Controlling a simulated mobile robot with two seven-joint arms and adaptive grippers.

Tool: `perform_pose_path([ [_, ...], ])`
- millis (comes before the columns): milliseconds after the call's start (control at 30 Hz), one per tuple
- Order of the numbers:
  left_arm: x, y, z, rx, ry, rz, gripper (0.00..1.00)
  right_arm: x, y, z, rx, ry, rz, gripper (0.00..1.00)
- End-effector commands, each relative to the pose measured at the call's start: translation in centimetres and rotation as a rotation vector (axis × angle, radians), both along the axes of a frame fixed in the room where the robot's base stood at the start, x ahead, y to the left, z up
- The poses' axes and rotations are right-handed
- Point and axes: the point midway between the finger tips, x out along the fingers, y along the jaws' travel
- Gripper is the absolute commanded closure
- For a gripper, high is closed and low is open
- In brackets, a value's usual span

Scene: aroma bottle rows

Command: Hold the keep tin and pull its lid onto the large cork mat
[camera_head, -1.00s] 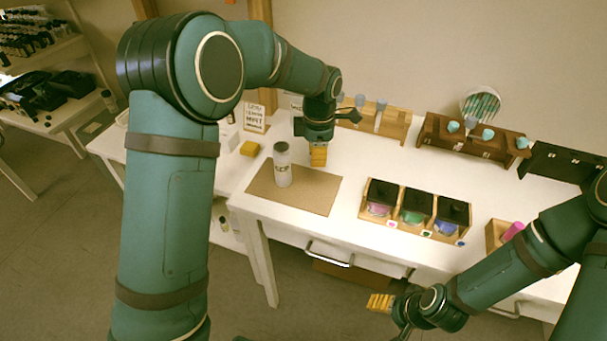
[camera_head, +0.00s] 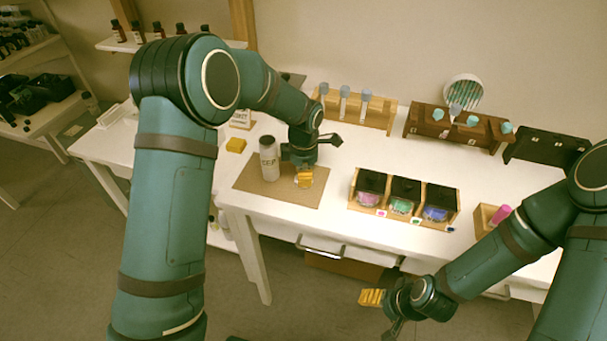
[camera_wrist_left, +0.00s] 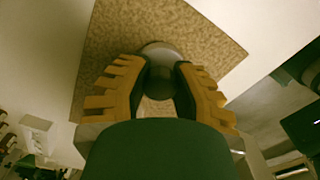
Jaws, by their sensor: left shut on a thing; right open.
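My right gripper (camera_head: 371,297) is open and empty in front of the table.
A wooden holder (camera_head: 352,206) with several dark-lidded coloured jars stands right of the mat. Racks (camera_head: 378,113) stand along the back. A yellow block (camera_head: 236,145) lies behind the mat on the left. White tabletop is free between the mat and the jars.

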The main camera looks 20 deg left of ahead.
Motion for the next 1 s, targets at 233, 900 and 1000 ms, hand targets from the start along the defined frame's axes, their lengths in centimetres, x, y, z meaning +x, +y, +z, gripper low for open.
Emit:
perform_pose_path([
  [233,0.0,0.0,-0.4,0.0,0.0,0.001,0.54,-0.1,0.0,-0.3,0.0,0.002,0.002,0.31],
  [900,0.1,0.0,4.4,0.0,-0.004,-0.001,0.49,0.2,0.0,0.7,-0.001,-0.004,-0.004,0.31],
  [1000,0.1,-0.1,6.6,-0.001,-0.005,-0.001,0.49,0.3,0.0,0.9,-0.002,-0.007,-0.005,0.31],
])
